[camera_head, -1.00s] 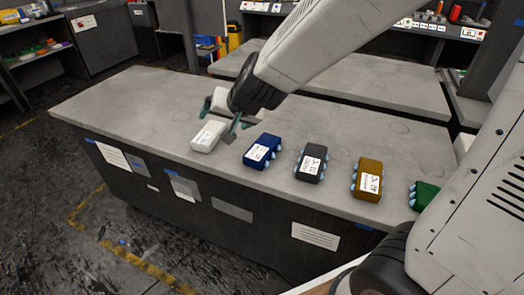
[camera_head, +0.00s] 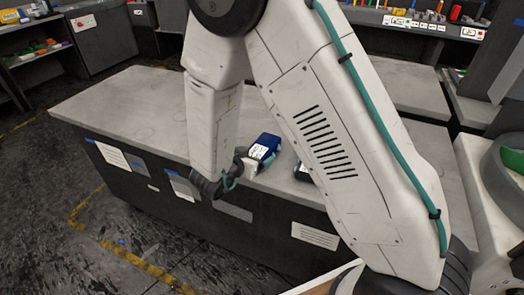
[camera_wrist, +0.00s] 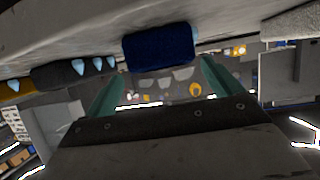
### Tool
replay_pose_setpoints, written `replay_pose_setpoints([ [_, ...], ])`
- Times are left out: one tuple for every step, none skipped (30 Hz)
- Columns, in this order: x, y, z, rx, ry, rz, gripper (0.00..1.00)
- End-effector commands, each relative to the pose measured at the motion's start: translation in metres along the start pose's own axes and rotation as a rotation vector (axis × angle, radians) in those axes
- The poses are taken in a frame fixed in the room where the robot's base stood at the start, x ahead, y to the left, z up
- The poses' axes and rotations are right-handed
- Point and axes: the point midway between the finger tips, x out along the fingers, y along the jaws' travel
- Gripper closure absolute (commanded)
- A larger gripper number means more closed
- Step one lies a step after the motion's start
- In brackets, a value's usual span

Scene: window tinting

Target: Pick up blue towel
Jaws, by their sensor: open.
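The blue towel (camera_head: 265,146) is a dark blue folded block with a white label, lying on the grey table near its front edge. In the wrist view the blue towel (camera_wrist: 160,47) sits just beyond and between the two green fingers of my gripper (camera_wrist: 160,82). My gripper is open and nothing is between its fingers. In the head view my gripper (camera_head: 246,168) is beside the towel's near side, partly hidden by my own wrist.
The grey table (camera_head: 110,103) has free room at its left. A whitish towel (camera_wrist: 292,24) is on the other side. My arm hides much of the table.

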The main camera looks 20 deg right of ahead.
Motion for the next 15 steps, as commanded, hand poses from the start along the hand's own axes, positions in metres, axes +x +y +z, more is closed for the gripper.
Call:
replay_pose_setpoints([
  [0.007,0.0,0.0,0.001,0.0,0.002,0.09],
  [0.01,0.0,0.0,0.001,0.0,0.002,0.09],
  [0.015,-0.001,0.001,0.002,0.0,0.002,0.09],
  [0.019,-0.002,0.001,0.001,0.0,0.002,0.09],
  [0.024,-0.002,0.002,0.001,-0.001,0.003,0.09],
  [0.031,-0.003,0.002,0.001,-0.001,0.003,0.09],
  [0.036,-0.004,0.003,0.001,-0.001,0.002,0.09],
  [0.04,-0.004,0.002,0.001,-0.001,0.003,0.09],
  [0.045,-0.004,0.002,0.001,-0.001,0.002,0.09],
  [0.049,-0.004,0.002,0.001,-0.001,0.001,0.09],
  [0.051,-0.004,0.002,0.001,-0.002,0.001,0.09],
  [0.054,-0.004,0.002,0.001,-0.002,0.001,0.09],
  [0.055,-0.004,0.002,0.001,-0.002,0.0,0.09],
  [0.056,-0.004,0.002,0.001,-0.002,-0.001,0.09],
  [0.057,-0.005,0.002,0.001,-0.002,-0.001,0.09],
])
